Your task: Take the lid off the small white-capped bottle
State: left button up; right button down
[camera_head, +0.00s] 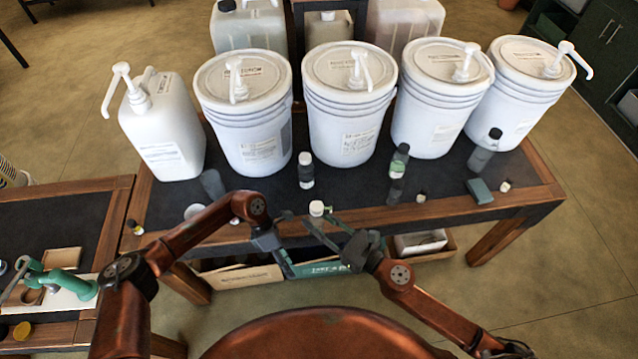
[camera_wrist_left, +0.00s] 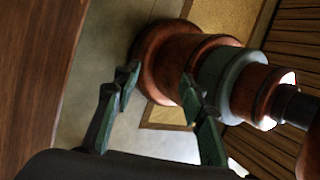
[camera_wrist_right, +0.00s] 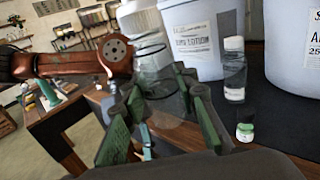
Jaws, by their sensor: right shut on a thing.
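A clear bottle (camera_wrist_right: 166,96) with a white cap (camera_wrist_right: 140,20) sits between the fingers of my right gripper (camera_wrist_right: 160,86) in the right wrist view, tilted. In the head view the white cap (camera_head: 316,207) shows by the tips of my right gripper (camera_head: 322,222), near the table's front edge; the clear body is hard to make out there. My left gripper (camera_head: 286,255) is lower and to the left of it, apart from the bottle. In the left wrist view its fingers (camera_wrist_left: 158,84) are spread with nothing between them.
A small green-labelled jar (camera_wrist_right: 245,126) is near the front edge. Open boxes (camera_head: 335,268) lie below the table.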

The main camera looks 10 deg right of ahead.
pick_arm(q)
jog(key=w+a+r+m, duration=0.3)
jog(key=w+a+r, duration=0.1)
jog(key=r, duration=0.3)
jog(key=w+d+r+n+t+h, duration=0.4)
jog(key=w+d+r, duration=0.6)
jog(key=w+r, duration=0.35)
jog(key=s+d+r+m+g, duration=0.2)
jog(key=s+d+r+g, duration=0.2)
jog(key=s+d+r, duration=1)
notch_tip(320, 180, up, 3)
jog(key=m+t+y, duration=0.4)
jog(key=m+y, duration=0.1)
jog(key=y, duration=0.2)
send_over(319, 207)
jog(key=d, duration=0.1)
jog(key=shift+s, duration=0.1)
jog(key=shift+a+r+t, duration=0.25)
jog(key=shift+a+t, duration=0.05)
jog(key=shift+a, duration=0.05)
jog(key=shift+a+f+m+y, duration=0.1)
jog(key=shift+a+m+y, duration=0.05)
jog(key=shift+m+y, duration=0.15)
jog(key=shift+f, duration=0.4)
jog(key=f, duration=0.7)
jog(key=shift+w, duration=0.2)
